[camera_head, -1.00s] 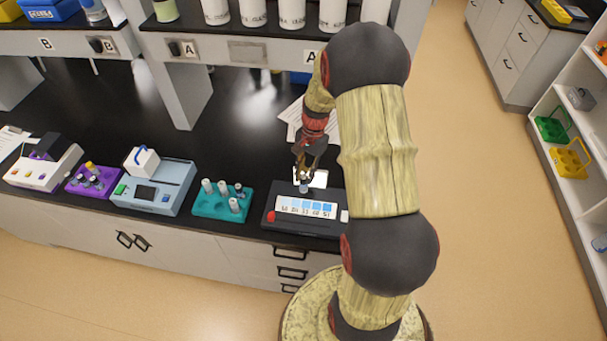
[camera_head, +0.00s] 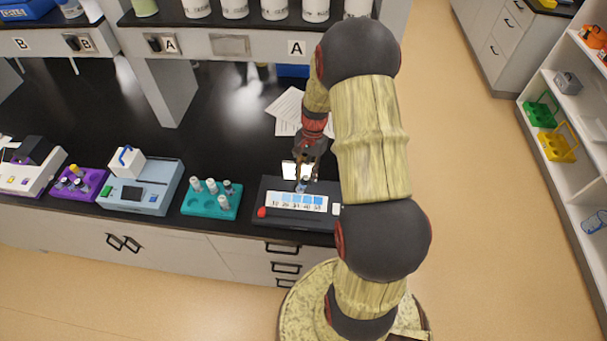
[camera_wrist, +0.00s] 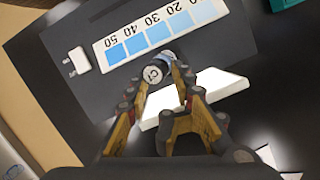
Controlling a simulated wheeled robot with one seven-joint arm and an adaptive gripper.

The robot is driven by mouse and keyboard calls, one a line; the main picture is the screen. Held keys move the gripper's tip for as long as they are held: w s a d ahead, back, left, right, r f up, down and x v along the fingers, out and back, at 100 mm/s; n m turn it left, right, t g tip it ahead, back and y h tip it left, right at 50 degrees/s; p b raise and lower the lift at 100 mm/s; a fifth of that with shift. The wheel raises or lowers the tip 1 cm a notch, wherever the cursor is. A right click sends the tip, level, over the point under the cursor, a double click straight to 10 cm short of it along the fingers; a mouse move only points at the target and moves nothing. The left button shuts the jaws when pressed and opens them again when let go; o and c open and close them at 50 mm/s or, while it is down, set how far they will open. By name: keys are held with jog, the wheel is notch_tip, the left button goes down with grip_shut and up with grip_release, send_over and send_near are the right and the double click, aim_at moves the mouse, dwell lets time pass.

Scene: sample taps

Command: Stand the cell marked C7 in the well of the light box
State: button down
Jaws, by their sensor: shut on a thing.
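My gripper (camera_head: 304,178) is shut on a small cell (camera_wrist: 153,74) and holds it upright over the light box. The cell's round pale top carries a dark mark that looks like C7; its lower end points to the blue scale. The light box (camera_head: 270,187) is a flat dark box at the bench front, with a numbered blue scale strip, a red button and a bright white panel (camera_wrist: 222,84). The fingers and cell cover part of the panel in the head view. The well is hidden, and I cannot tell whether the cell's foot touches the box.
A teal rack (camera_head: 205,208) with several vials stands left of the light box. Further left are a pale blue instrument (camera_head: 150,192), a purple rack (camera_head: 90,190) and a white device (camera_head: 20,178). Papers (camera_head: 285,108) lie behind the box. A shelf overhangs the bench.

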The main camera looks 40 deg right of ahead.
jog(key=shift+s+a+f, duration=0.15)
jog(key=shift+a+f, duration=0.2)
jog(key=shift+f, duration=0.1)
jog(key=shift+w+d+f, duration=0.15)
jog(key=shift+w+f, duration=0.2)
jog(key=shift+w, duration=0.35)
jog(key=shift+r, duration=0.1)
jog(key=shift+d, duration=0.1)
